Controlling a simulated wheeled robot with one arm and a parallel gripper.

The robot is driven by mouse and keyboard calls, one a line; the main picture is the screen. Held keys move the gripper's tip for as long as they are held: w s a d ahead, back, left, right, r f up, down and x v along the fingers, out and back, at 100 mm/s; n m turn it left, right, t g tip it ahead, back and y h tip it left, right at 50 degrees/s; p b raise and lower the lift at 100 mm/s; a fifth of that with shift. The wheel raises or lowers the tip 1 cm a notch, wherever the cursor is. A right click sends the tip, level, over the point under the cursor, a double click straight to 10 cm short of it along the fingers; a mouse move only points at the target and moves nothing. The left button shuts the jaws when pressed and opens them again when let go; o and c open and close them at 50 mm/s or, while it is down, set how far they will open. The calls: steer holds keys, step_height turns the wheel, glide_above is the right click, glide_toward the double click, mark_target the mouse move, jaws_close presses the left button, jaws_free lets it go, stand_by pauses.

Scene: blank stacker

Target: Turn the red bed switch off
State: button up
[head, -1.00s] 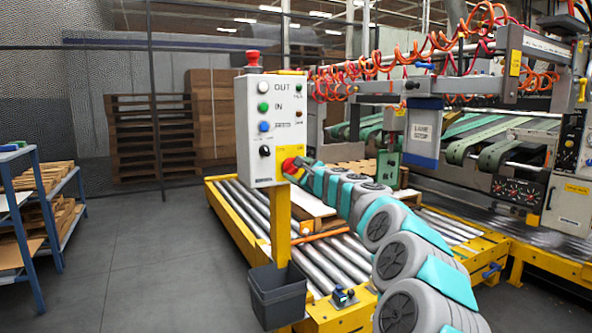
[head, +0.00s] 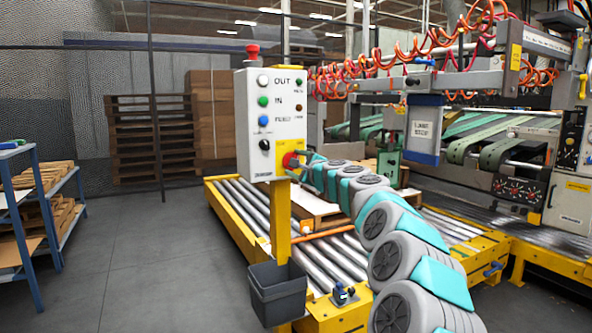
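The control box (head: 257,110), white with a yellow lower right part, stands on a yellow post. The red switch (head: 289,160) sits on its yellow part at the lower right. My gripper (head: 300,161) is at the red switch, at the end of my grey and teal arm reaching in from the lower right. It covers part of the switch. The fingers are too small and hidden to tell whether they are open or shut, or whether they touch the switch.
The box also carries a red mushroom button (head: 252,50) on top and a black knob (head: 264,144) on its front. A grey bin (head: 278,293) hangs low on the post. A roller conveyor (head: 240,213) lies behind. Open floor (head: 145,250) is at left.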

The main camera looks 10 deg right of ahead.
steer(key=n+b, duration=0.4)
steer(key=n, duration=0.1)
steer(key=n+b, duration=0.4)
steer(key=n, duration=0.1)
steer(key=n+b, duration=0.4)
steer(key=shift+f+n, duration=0.35)
steer(key=shift+n, duration=0.05)
steer(key=o, duration=1.4)
steer(key=shift+r, duration=0.1)
steer(key=shift+s, duration=0.1)
